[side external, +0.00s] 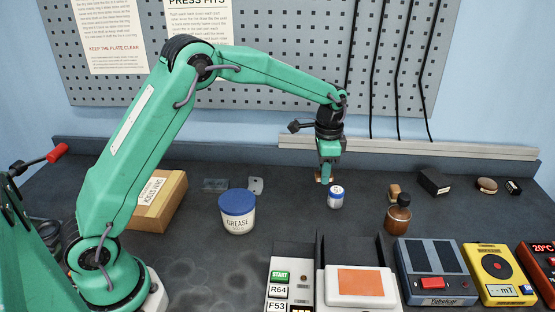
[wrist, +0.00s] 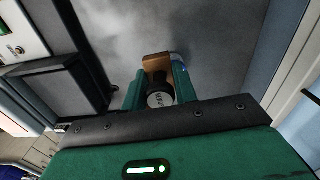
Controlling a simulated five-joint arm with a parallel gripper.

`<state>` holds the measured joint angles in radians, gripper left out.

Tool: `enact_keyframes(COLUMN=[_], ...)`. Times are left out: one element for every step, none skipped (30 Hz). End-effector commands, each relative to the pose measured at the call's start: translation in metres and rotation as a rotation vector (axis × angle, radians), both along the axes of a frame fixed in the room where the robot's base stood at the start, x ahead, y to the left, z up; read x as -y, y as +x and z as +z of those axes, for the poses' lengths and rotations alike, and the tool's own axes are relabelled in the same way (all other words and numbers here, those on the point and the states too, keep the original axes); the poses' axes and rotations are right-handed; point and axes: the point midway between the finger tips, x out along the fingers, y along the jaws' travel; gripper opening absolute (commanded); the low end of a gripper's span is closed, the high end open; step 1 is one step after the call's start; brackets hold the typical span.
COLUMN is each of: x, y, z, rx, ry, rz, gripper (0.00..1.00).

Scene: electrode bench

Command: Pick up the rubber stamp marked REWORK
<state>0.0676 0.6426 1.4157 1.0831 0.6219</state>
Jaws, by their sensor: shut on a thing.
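My gripper (side external: 325,177) points down over the dark bench, near its middle in the side view. In the wrist view its two green fingers (wrist: 161,86) are shut on a rubber stamp (wrist: 160,99). The stamp has a dark round handle with a pale label on top, and a tan wooden base (wrist: 156,62) beyond the fingertips. The label's lettering is too small to read surely. In the side view only a sliver of tan shows at the fingertips. I cannot tell whether the stamp is touching the bench.
A larger grease tub (side external: 237,211) stands to the left. A brown bottle (side external: 398,214), a small tan block (side external: 394,191) and a black box (side external: 434,182) are to the right. Devices (side external: 437,272) line the front.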

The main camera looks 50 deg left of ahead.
Motion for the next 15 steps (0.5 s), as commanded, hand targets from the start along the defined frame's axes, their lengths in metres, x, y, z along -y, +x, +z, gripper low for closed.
enact_keyframes(x=[0.0033, 0.0043, 0.0055, 0.0061, 0.0066, 0.0070, 0.0072, 0.0073, 0.0073, 0.0072, 0.0072, 0.0072, 0.0072, 0.0072, 0.0071], y=[-0.0014, -0.0020, -0.0026, -0.0030, -0.0033, -0.0036, -0.0036, -0.0037, -0.0037, -0.0036, -0.0036, -0.0036, -0.0036, -0.0036, -0.0035], z=[0.0024, 0.0030, 0.0037, 0.0041, 0.0044, 0.0046, 0.0047, 0.0048, 0.0048, 0.0048, 0.0047, 0.0047, 0.0048, 0.0048, 0.0047], rx=[0.001, 0.001, 0.000, 0.000, 0.000, 0.000, 0.000, 0.000, 0.000, 0.000, 0.000, 0.000, 0.000, 0.000, 0.000], ry=[0.000, -0.001, 0.000, 0.000, 0.000, 0.000, 0.000, 0.000, 0.000, 0.000, 0.000, 0.000, 0.000, 0.000, 0.000], rz=[-0.001, 0.000, 0.000, 0.000, 0.000, 0.000, 0.000, 0.000, 0.000, 0.000, 0.000, 0.000, 0.000, 0.000, 0.000], gripper=[0.05, 0.05, 0.05, 0.05, 0.05, 0.05, 0.05, 0.05, 0.05, 0.05, 0.05, 0.05, 0.05, 0.05, 0.05])
